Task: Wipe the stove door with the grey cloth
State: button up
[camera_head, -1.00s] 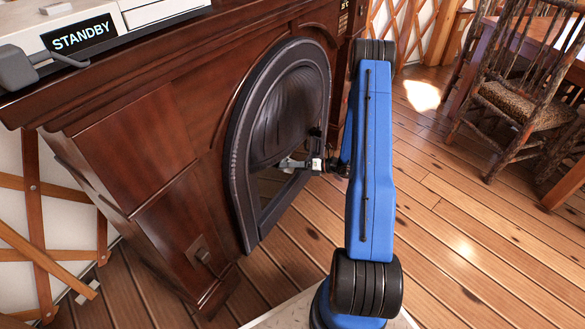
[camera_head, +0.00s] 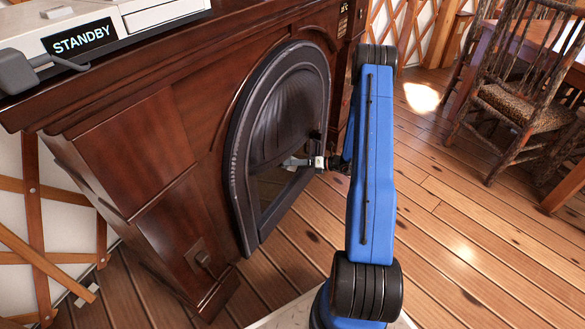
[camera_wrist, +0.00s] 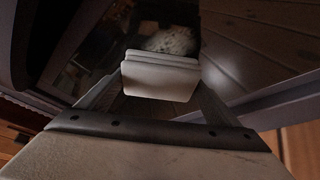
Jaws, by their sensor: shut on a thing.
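The stove door (camera_head: 240,165) is a dark arched panel with a ribbed upper part and an opening or dark pane below, set in a brown wooden surround. My gripper (camera_head: 291,162) is in front of its lower part, close to it; I cannot tell whether it touches. In the wrist view my gripper (camera_wrist: 160,88) is shut on the grey cloth (camera_wrist: 160,80), a pale folded pad between the fingers. The cloth is too small to make out clearly in the head view.
A white appliance with a STANDBY display (camera_head: 82,40) stands on the mantel at upper left. A rustic chair (camera_head: 515,105) stands by a table at right. The wooden floor (camera_head: 450,215) between my arm and the chair is clear. A mottled pale patch (camera_wrist: 172,40) shows beyond the cloth.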

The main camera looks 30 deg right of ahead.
aim_at(291, 168)
jog(key=shift+w+d, duration=0.65)
jog(key=shift+d, duration=0.35)
jog(key=shift+w+d, duration=0.7)
jog(key=shift+d, duration=0.35)
jog(key=shift+w+d, duration=0.65)
jog(key=shift+d, duration=0.35)
jog(key=shift+c, duration=0.3)
jog(key=shift+s+a, duration=0.1)
jog(key=shift+s+a, duration=0.5)
jog(key=shift+a, duration=0.25)
jog(key=shift+s+a, duration=0.45)
jog(key=shift+a, duration=0.25)
jog(key=shift+s+a, duration=0.55)
jog(key=shift+a, duration=0.5)
jog(key=shift+s+a, duration=0.55)
jog(key=shift+a, duration=0.45)
jog(key=shift+s+a, duration=0.55)
jog(key=shift+a, duration=0.5)
jog(key=shift+w, duration=0.1)
jog(key=shift+r, duration=0.1)
